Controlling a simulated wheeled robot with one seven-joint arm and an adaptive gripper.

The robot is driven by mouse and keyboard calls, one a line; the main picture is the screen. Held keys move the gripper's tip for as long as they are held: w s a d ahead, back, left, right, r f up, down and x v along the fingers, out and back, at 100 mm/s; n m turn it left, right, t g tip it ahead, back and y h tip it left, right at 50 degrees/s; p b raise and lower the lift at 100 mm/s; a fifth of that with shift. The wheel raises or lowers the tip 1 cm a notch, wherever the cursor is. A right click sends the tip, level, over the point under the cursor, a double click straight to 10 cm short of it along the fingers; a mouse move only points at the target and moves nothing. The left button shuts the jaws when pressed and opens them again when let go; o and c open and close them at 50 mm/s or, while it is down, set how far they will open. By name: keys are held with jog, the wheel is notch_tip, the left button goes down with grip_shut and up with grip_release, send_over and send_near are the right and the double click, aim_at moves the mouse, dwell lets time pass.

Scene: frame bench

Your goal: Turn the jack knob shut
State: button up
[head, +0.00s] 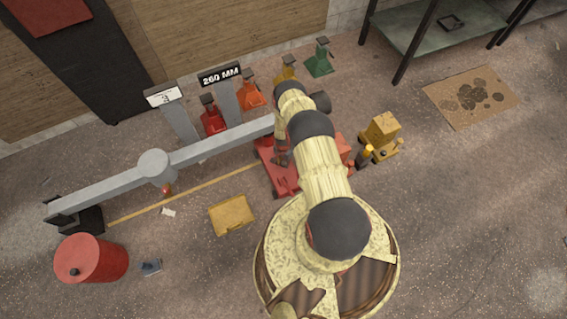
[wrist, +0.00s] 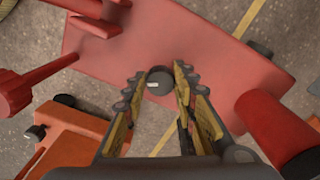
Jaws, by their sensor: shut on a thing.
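The red jack (head: 280,180) stands on the floor under the right end of a long grey beam (head: 215,148); my arm hides much of it in the head view. In the wrist view its flat red body (wrist: 215,60) lies under my gripper (wrist: 158,76). The dark round jack knob (wrist: 158,88) with a pale mark sits between my fingertips, and my gripper is shut on it. My arm hides the knob in the head view.
A red drum (head: 95,259) and a yellow box (head: 232,215) stand at left. Several small coloured jacks, such as the green one (head: 320,62), line the back. A yellow machine (head: 382,132) stands to the right. Floor at the lower right is clear.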

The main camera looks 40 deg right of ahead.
aim_at(283, 163)
jog(key=m, duration=0.5)
jog(key=shift+w+m, duration=0.1)
jog(key=shift+m, duration=0.2)
dwell(0.4)
jog(key=o, duration=1.2)
jog(key=shift+c, duration=0.2)
jog(key=shift+r, duration=0.1)
notch_tip(283, 163, up, 12)
dwell(0.4)
